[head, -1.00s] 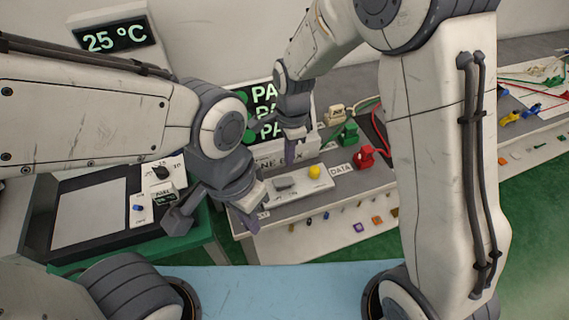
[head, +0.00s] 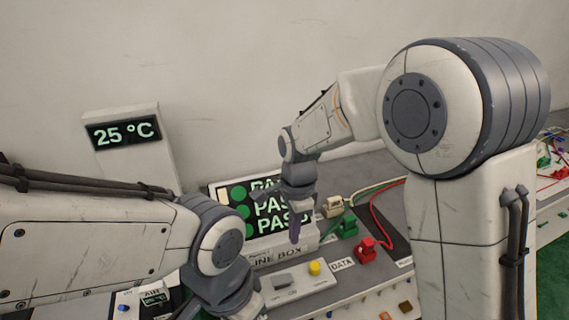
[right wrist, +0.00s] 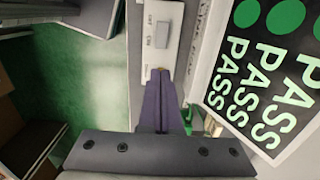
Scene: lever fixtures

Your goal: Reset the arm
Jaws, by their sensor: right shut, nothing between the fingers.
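My right gripper (head: 295,232) hangs in front of the line box in the head view, pointing down with its fingers together and nothing in them. In the right wrist view the shut purple fingers (right wrist: 160,100) reach over the white panel with the yellow button. My left arm comes in from the left in the head view, its wrist low in the picture and its fingertips cut off or hidden. The line box (head: 265,252) carries a screen (head: 225,200) with several green dots and PASS lines, partly hidden by my right gripper.
A white panel with a yellow button (head: 314,268) and a grey block (head: 283,280) lies before the box. Green (head: 347,226) and red (head: 365,250) plugs with cables and a cream plug (head: 333,206) are right of it. A 25 °C display (head: 124,132) stands at the back left.

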